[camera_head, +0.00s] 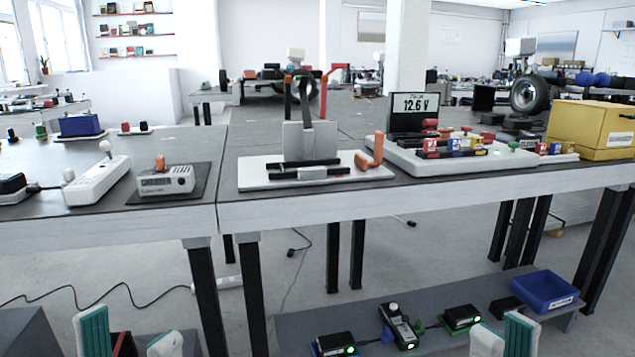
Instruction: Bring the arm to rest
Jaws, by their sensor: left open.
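My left gripper (128,340) shows at the bottom left edge, with two white and teal fingertips standing apart. It is open, and I see nothing held between the tips. My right gripper (504,340) shows at the bottom edge right of the middle. Its two fingertips look close together, and I cannot tell whether they are shut. The rest of both grippers and the arms is cut off by the lower frame edge. Both grippers appear low in the view, below the worktable tops.
A long worktable (440,197) carries a white board with a grey block, a panel with a 12.6 V display (414,103) and a yellow box (590,128). A left table holds a power strip (97,182). A low shelf (300,325) holds small devices and a blue bin (545,290).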

